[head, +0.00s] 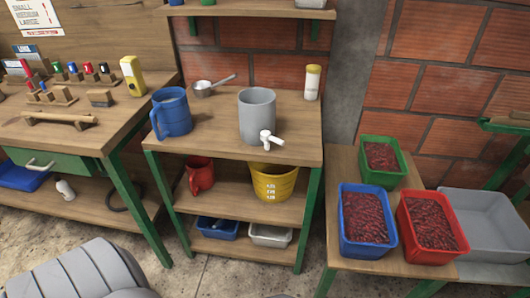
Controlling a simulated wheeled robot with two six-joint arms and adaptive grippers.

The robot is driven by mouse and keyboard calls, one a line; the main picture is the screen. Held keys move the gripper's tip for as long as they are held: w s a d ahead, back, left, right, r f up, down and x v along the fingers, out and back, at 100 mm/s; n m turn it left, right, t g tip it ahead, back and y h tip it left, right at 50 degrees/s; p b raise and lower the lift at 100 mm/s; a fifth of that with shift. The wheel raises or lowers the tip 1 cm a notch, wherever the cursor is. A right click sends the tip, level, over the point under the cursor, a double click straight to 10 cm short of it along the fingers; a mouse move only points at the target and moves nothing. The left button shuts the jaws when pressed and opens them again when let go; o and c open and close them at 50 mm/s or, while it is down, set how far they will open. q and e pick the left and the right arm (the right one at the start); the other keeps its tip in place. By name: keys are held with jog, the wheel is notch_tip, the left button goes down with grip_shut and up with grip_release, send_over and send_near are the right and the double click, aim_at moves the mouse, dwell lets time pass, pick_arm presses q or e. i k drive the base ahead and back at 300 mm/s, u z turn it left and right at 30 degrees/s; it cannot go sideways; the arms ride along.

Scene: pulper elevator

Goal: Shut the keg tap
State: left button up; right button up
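The keg (257,108) is a grey upright cylinder on the wooden top of the middle bench. Its white tap (268,138) sticks out low at the front, near the front edge of the bench top. A short white piece of the tap points to the right. I cannot tell from this whether the tap is open or shut, and no stream of liquid shows. Neither of my grippers is in view.
A blue jug (171,112) stands left of the keg, with a metal scoop (203,88) behind. A white bottle (312,82) stands at the back right. A yellow bucket (274,182) sits on the shelf below. The bench top right of the keg is clear.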

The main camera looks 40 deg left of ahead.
aim_at(266, 135)
jog(key=k, duration=0.2)
jog(key=z, duration=1.3)
jog(key=i, duration=0.7)
jog(key=u, duration=1.65)
